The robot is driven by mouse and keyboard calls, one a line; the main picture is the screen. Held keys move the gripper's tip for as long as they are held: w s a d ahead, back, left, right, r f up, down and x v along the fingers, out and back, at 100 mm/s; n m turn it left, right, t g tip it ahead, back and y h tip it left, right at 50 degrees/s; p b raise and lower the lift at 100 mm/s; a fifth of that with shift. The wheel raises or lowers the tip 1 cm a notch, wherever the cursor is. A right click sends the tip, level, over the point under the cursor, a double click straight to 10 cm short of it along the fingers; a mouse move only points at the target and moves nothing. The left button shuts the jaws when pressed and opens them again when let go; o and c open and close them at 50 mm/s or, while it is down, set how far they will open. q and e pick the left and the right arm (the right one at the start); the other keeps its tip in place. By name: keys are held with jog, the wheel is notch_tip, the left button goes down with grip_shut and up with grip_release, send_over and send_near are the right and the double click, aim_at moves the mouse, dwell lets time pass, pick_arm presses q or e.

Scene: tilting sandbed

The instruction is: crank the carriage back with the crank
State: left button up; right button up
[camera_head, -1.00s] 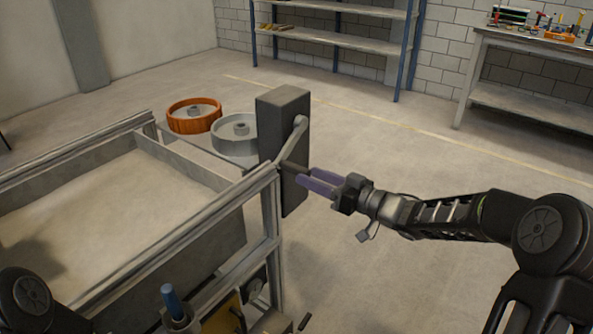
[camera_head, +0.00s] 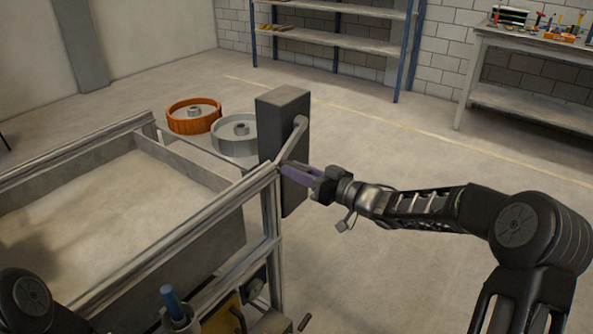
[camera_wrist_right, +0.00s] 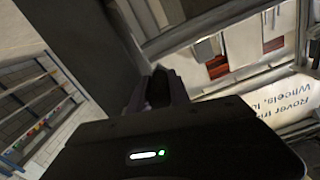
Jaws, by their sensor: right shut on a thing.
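My right gripper (camera_head: 288,171), with purple fingers, is shut on the crank's handle, which the fingers hide. In the right wrist view the fingers (camera_wrist_right: 160,88) show dark, and the handle cannot be made out. The sandbed (camera_head: 100,205) is a framed box of pale sand. I cannot make out the carriage for certain. My left gripper is out of view.
An orange wheel (camera_head: 193,116) and a grey wheel (camera_head: 234,134) lie behind the box. A blue-handled item (camera_head: 172,302) stands in a holder at the front. A workbench (camera_head: 540,48) and shelves (camera_head: 335,46) stand at the back. The floor right of the box is clear.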

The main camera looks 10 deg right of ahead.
grip_shut()
dwell(0.9)
